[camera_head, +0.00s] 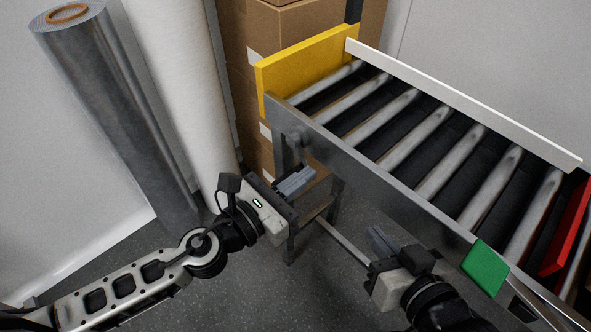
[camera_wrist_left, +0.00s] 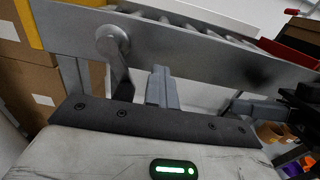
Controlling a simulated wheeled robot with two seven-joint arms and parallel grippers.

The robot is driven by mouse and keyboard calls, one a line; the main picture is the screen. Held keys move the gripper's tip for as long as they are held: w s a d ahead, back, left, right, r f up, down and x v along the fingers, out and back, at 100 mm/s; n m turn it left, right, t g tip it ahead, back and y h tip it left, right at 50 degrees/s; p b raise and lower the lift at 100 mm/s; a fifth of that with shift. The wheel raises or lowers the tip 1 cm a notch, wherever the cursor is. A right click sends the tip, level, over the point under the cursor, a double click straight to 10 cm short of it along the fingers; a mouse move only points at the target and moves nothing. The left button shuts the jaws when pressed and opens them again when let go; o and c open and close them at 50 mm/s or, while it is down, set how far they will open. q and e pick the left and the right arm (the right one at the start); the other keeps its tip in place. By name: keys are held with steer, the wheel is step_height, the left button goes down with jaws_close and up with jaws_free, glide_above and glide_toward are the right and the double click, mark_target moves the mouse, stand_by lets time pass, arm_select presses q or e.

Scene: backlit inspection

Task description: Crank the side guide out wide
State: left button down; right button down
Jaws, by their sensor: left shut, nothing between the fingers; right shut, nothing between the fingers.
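The side guide (camera_head: 460,100) is a long white rail along the far side of the roller conveyor. A grey crank sits on the near frame rail, close to the yellow end plate; its round hub (camera_wrist_left: 112,42) and downward-hanging arm (camera_wrist_left: 121,82) show in the left wrist view. In the head view the crank (camera_head: 298,138) is small and dim. My left gripper (camera_head: 300,180) is shut and empty, just below the crank, with its fingers (camera_wrist_left: 160,88) right of the crank arm and apparently apart from it. My right gripper (camera_head: 376,238) is shut and empty, below the near rail.
The conveyor's near rail (camera_head: 370,185) runs above both grippers. A yellow plate (camera_head: 305,70) closes its far end. A green plate (camera_head: 485,267) hangs on the near rail; a red plate (camera_head: 568,228) stands over the rollers. Cardboard boxes (camera_head: 290,35) and tall rolls (camera_head: 105,100) stand behind.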

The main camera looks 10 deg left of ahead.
arm_select(q)
steer(key=shift+s+d+r+p, duration=0.75)
steer(key=shift+d+r+p, duration=0.25)
steer(key=shift+p, duration=0.4)
steer(key=s+d+r+p, duration=0.1)
steer(key=d+r+p, duration=0.1)
steer(key=shift+s+p, duration=0.3)
steer(key=shift+p, duration=0.1)
steer(key=c, duration=2.1)
jaws_free()
steer(key=o, duration=1)
steer(key=shift+r, duration=0.1)
